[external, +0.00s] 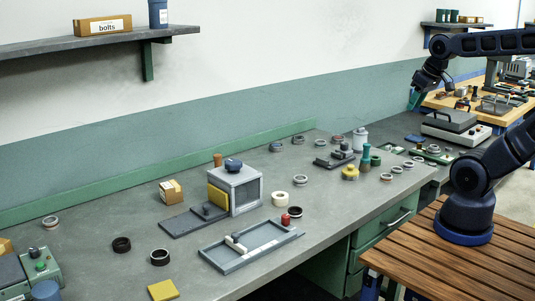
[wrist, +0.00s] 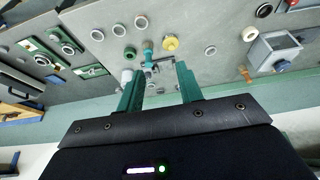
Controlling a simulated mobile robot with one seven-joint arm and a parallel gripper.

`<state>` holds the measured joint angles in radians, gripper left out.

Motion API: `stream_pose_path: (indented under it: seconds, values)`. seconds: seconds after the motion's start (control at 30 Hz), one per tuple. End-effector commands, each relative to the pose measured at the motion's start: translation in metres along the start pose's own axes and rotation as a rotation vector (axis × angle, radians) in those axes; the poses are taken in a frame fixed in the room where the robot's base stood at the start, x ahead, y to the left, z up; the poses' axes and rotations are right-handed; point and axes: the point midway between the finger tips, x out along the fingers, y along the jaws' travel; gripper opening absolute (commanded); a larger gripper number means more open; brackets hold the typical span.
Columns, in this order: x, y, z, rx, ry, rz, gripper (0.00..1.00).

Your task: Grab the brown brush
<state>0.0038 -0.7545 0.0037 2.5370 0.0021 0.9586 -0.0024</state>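A small upright brown piece (external: 217,160) stands behind the grey box-shaped machine (external: 236,188); only its top shows, so I cannot tell for sure that it is the brush. A brown piece (wrist: 246,75) also shows beside the machine in the wrist view. A teal-topped piece with a brownish lower part (external: 366,158) stands farther right on the bench. My gripper (external: 414,100) is raised above the bench's far right end, away from the brown piece. In the wrist view my gripper (wrist: 158,88) has its two green fingers spread apart, with nothing held between them.
The grey bench (external: 110,200) carries several loose rings, a yellow round piece (external: 350,173), a white cylinder (external: 360,138) and a grey tray (external: 250,245). A small cardboard box (external: 171,191) sits left of the machine. A shelf (external: 100,42) overhangs the far left.

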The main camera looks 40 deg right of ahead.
Motion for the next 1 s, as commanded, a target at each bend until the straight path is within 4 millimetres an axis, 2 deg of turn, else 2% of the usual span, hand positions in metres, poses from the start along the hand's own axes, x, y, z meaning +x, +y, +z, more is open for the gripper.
stream_pose_path:
  seconds: [0.37, 0.5, 0.83, 0.93, 1.0]
  values:
    - [0.0, 0.0, 0.0, 0.0, 0.0, 0.0, 0.36]
    - [0.0, 0.0, 0.0, 0.0, 0.0, 0.0, 0.62]
    - [-0.001, -0.001, -0.003, 0.006, -0.002, -0.002, 0.62]
    - [-0.003, -0.003, -0.016, 0.033, -0.009, -0.007, 0.62]
    - [-0.004, -0.006, -0.031, 0.068, -0.019, -0.013, 0.62]
